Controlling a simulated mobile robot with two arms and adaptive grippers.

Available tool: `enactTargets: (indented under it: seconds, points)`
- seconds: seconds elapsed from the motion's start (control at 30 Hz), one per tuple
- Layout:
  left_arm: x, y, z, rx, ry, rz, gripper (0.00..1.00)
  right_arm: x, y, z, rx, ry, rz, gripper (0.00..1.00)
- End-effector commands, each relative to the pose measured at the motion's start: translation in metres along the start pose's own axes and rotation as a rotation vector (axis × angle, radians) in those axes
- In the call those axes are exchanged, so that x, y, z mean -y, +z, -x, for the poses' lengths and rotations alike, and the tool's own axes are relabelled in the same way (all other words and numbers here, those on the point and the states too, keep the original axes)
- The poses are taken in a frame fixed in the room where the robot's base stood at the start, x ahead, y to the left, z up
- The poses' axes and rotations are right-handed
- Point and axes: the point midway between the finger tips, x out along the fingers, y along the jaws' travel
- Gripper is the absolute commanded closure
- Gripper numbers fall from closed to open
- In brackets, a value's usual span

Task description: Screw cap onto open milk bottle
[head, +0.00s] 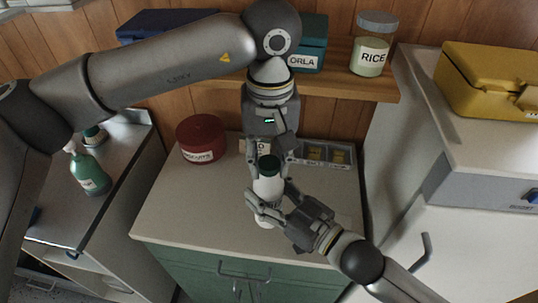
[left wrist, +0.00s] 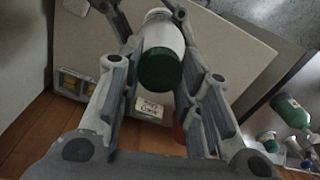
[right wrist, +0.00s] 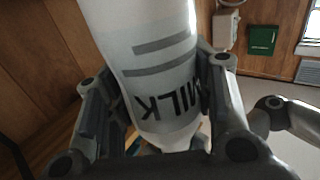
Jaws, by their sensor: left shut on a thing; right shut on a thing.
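The white milk bottle (head: 267,188) is held upright above the pale counter; its MILK lettering shows upside down in the right wrist view (right wrist: 150,45). My right gripper (head: 268,206) is shut around the bottle's body from the lower right. The dark green cap (head: 268,163) is at the bottle's top, in line with it; in the left wrist view the cap (left wrist: 158,70) covers the mouth. My left gripper (head: 269,157) points down from above and is shut on the cap. Whether the thread is engaged cannot be seen.
The counter (head: 185,210) is mostly clear. A dark red tin (head: 201,139) and a compartment tray (head: 326,153) stand at its back. A shelf above holds a rice jar (head: 374,45) and a teal box (head: 308,45). A yellow case (head: 485,85) is at right, a green pump bottle (head: 88,172) at left.

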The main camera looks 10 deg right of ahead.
Motion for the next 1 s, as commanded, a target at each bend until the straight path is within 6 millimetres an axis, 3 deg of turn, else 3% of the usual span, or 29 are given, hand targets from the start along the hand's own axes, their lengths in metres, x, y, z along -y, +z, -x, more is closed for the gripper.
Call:
enactTargets:
  seconds: [0.1, 0.13, 0.33, 0.73, 1.0]
  points:
    - [0.000, -0.003, 0.001, -0.007, 0.002, 0.014, 0.96, 0.003, -0.002, 0.000, -0.006, -0.006, 0.002, 1.00]
    - [0.000, -0.003, 0.001, -0.007, 0.002, 0.014, 0.66, 0.003, -0.002, 0.000, -0.006, -0.006, 0.002, 1.00]
    - [0.000, -0.002, 0.001, -0.005, 0.002, 0.014, 0.42, 0.002, -0.002, 0.000, -0.005, -0.004, 0.002, 1.00]
    - [-0.001, -0.001, 0.008, -0.003, 0.002, 0.013, 0.42, 0.001, -0.002, 0.000, -0.004, -0.002, 0.001, 1.00]
    - [-0.001, -0.001, 0.059, -0.006, 0.003, 0.014, 0.42, 0.001, -0.002, 0.000, -0.004, -0.001, 0.001, 1.00]
